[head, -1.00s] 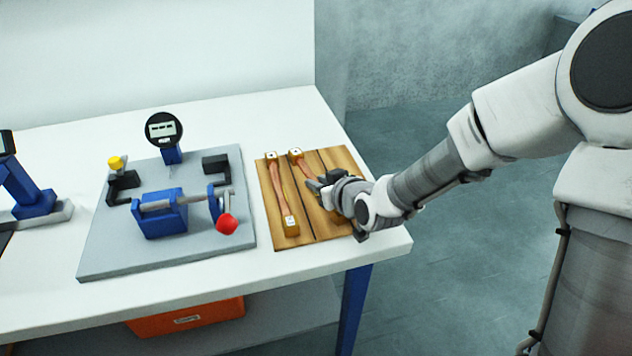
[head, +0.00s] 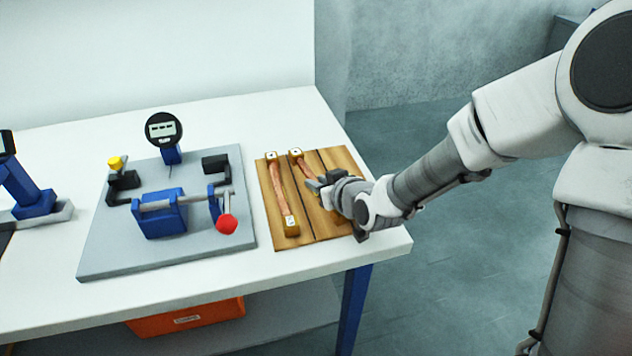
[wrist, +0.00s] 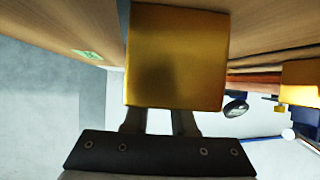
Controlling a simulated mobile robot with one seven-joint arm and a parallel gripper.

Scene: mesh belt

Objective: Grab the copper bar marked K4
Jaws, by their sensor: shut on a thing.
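Two copper bars with brass-coloured end blocks lie side by side on a slatted wooden board (head: 335,228). The left copper bar (head: 279,188) shows whole in the head view. The right copper bar (head: 304,169) runs from its far block to my gripper (head: 317,187), which covers its near end. In the wrist view a large brass-coloured end block (wrist: 176,55) fills the space at my fingers (wrist: 158,121), and my gripper is shut on it. The fingertips are hidden behind the block. I cannot read a K4 mark on either bar.
Left of the board, a grey plate (head: 110,262) carries a blue clamp fixture (head: 162,215), a round gauge (head: 164,129), and a red knob (head: 227,224). A blue device (head: 30,200) stands at the far left. An orange bin (head: 188,316) sits below the table.

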